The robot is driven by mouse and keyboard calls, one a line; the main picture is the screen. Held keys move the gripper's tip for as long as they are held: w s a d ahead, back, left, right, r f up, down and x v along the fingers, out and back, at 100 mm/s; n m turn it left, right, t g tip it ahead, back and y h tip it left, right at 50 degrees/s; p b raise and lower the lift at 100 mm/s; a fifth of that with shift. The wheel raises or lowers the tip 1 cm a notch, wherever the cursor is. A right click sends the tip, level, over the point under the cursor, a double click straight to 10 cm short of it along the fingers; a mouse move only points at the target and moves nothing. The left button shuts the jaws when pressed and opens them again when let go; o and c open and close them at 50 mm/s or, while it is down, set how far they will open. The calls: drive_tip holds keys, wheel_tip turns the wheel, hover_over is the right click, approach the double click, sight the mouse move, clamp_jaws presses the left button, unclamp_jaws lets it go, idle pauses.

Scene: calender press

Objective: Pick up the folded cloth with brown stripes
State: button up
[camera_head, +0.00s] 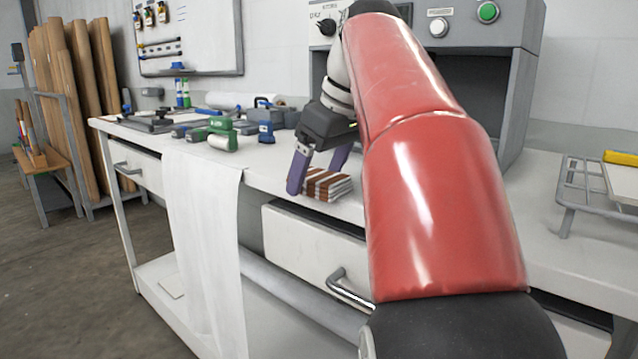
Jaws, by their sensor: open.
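The folded cloth with brown stripes (326,185) lies on the white table near its front edge, below the calender press. It is white with brown bands and stacked in several layers. My gripper (318,180) points down at the cloth with its purple fingers apart. One finger stands at the cloth's left side, the other behind it. Whether the fingers touch the cloth I cannot tell. My red arm hides part of the table right of the cloth.
Green and blue tools (222,134) lie on the table to the left. A white sheet (205,240) hangs over the front edge. The grey press (520,70) stands behind my arm. A wire rack (590,190) is at the right. Drawers (310,250) sit below the tabletop.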

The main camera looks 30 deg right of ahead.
drive_tip(key=c, duration=1.1)
drive_tip(key=shift+r, duration=0.15)
